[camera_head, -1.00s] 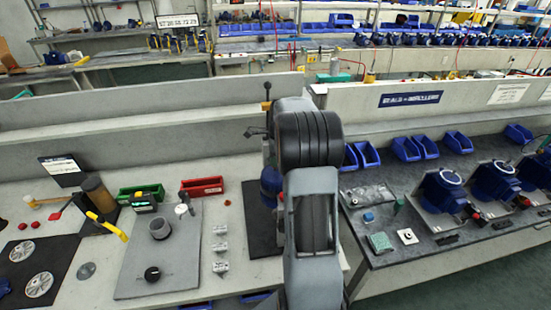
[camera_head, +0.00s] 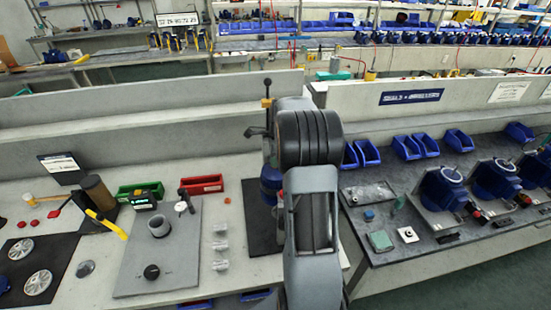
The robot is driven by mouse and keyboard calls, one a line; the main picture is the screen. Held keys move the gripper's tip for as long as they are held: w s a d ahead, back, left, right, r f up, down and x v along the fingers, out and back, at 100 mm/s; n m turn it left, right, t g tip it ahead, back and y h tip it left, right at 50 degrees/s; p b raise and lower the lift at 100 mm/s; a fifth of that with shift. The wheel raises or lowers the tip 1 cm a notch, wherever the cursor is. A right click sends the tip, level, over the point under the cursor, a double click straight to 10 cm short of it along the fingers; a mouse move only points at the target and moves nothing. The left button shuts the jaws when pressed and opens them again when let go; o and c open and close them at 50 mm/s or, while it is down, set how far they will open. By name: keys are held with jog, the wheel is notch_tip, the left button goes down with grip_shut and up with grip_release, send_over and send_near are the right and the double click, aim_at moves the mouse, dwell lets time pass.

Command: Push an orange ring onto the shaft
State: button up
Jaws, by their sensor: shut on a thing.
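My arm stands in the middle of the head view and hides its own end, so I cannot make out my gripper's jaws or what lies between them. A blue pump body (camera_head: 270,181), partly covered by my arm, is on a black mat (camera_head: 258,236). Its shaft cannot be made out. Several small pale holders (camera_head: 221,265) form a column left of the mat. An upright rod with a black knob and orange-yellow collar (camera_head: 266,102) rises beside my arm.
A grey plate (camera_head: 190,262) with a grey cylinder (camera_head: 159,226) and black knob lies left. Behind are a green bin (camera_head: 140,190) and a red bin (camera_head: 202,185). A right-hand bench holds blue pumps (camera_head: 494,179). A low wall backs the benches.

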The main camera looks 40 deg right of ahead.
jog(key=shift+f+b, duration=0.3)
jog(key=shift+f, duration=0.25)
dwell(0.4)
jog(key=o, duration=1)
jog(key=shift+o, duration=0.2)
jog(key=shift+r, duration=0.2)
notch_tip(320, 180, up, 3)
jog(key=p, duration=0.2)
jog(key=shift+p, duration=0.4)
jog(key=shift+r, duration=2.65)
